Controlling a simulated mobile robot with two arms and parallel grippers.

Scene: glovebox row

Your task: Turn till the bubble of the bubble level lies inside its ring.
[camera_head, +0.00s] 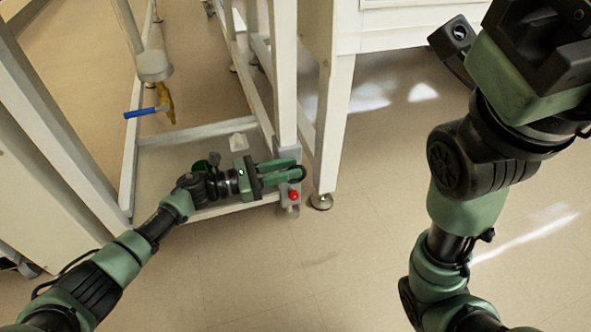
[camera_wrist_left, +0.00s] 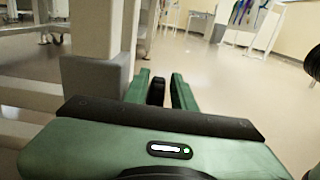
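A small round red thing (camera_head: 293,196) sits on a grey bracket (camera_head: 289,156) low on a white frame leg. It may be the bubble level; I cannot make out a bubble or ring. A dark knob (camera_head: 302,174) is at the bracket, and a black part that may be it shows in the left wrist view (camera_wrist_left: 156,92). My left gripper (camera_head: 293,168) reaches the bracket with its green fingers apart, on either side of the black part. A thin gap shows beside the right finger. My right gripper's body (camera_head: 530,70) is raised at the top right; its fingertips are out of view.
The white leg ends in a metal foot beside another leg's round foot (camera_head: 321,201). A low shelf (camera_head: 185,160) spans the frame behind my left gripper. A blue-handled yellow valve (camera_head: 145,113) hangs farther back. The floor (camera_head: 330,270) in front is clear.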

